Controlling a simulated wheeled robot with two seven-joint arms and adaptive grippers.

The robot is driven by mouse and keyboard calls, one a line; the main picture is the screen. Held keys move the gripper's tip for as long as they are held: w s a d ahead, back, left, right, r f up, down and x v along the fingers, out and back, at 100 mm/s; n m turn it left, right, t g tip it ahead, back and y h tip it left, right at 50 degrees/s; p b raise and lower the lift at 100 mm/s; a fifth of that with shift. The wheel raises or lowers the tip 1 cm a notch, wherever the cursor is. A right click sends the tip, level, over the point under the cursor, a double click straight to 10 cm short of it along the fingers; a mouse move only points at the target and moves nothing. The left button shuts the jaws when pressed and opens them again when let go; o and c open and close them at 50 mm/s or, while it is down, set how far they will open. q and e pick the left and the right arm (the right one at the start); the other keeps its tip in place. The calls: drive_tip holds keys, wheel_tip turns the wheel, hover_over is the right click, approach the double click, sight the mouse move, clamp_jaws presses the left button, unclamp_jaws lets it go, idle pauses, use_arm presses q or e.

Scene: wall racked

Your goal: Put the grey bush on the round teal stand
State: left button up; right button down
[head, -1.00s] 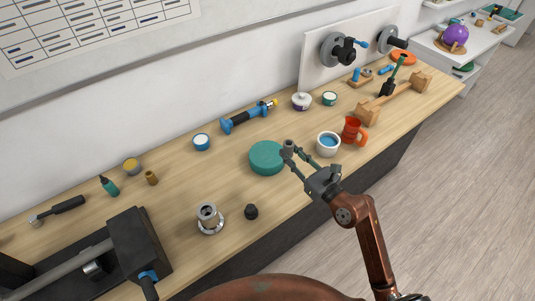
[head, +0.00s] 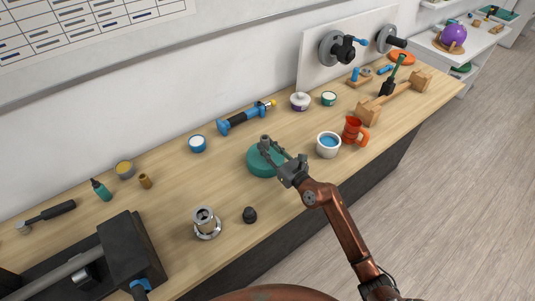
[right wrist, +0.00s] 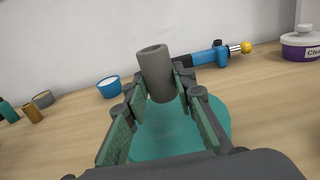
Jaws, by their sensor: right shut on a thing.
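The grey bush (head: 264,139) is a small hollow cylinder, held at the fingertips of my right gripper (head: 269,147). It also shows in the right wrist view (right wrist: 157,76), upright with a slight tilt, between the two green-padded fingers (right wrist: 158,100). The round teal stand (head: 262,166) is a flat disc on the bench, below the gripper. It fills the lower middle of the right wrist view (right wrist: 175,135), partly hidden by the fingers. The bush appears to be above the stand; the exact gap cannot be told. My left gripper is not in view.
On the wooden bench, a white cup with blue inside (head: 328,145) and a red mug (head: 353,131) stand right of the stand. A blue torch-like tool (head: 244,119) lies behind it. A black knob (head: 250,215) and a metal flanged part (head: 205,222) are in front left.

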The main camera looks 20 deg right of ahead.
wheel_tip(320, 180, down, 3)
drive_tip(key=shift+f+b, duration=0.15)
drive_tip(key=shift+b, duration=0.4)
drive_tip(key=c, duration=1.6)
unclamp_jaws()
